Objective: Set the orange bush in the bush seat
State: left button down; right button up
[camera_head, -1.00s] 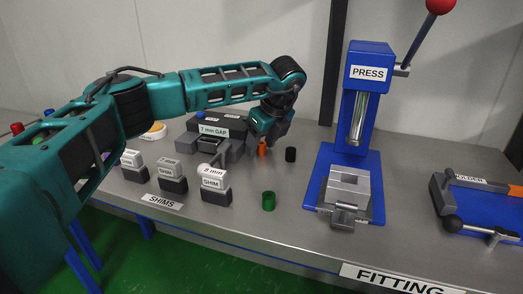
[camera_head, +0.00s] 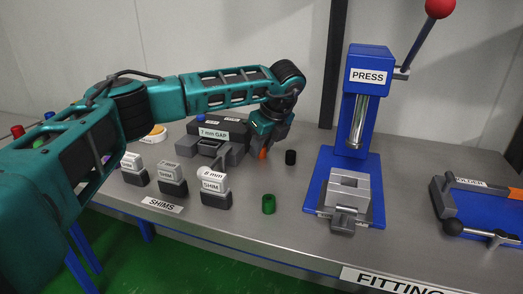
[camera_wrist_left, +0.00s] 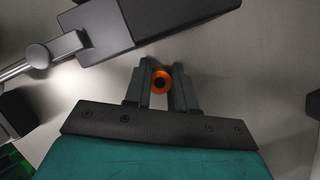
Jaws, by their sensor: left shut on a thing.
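The orange bush (camera_head: 263,154) is a small upright ring. My left gripper (camera_head: 264,148) is shut on it, low over the bench; I cannot tell whether the bush touches the bench. In the left wrist view the orange bush (camera_wrist_left: 161,82) sits between the two fingers of the left gripper (camera_wrist_left: 160,80), its dark hole facing the camera. The blue press (camera_head: 365,70) stands to the right with a grey block (camera_head: 349,181) on its base; I cannot tell for certain whether its recess is the bush seat. My right gripper is not in view.
A black bush (camera_head: 291,157) stands just right of my left gripper and a green bush (camera_head: 269,204) nearer the front. Shim blocks (camera_head: 215,198) and the 7 mm gap fixture (camera_head: 213,134) are at left. The blue holder (camera_head: 482,205) is at far right.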

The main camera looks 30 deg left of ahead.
pick_arm(q)
jog(key=shift+r, duration=0.15)
notch_tip(320, 180, up, 20)
jog(key=p, duration=0.3)
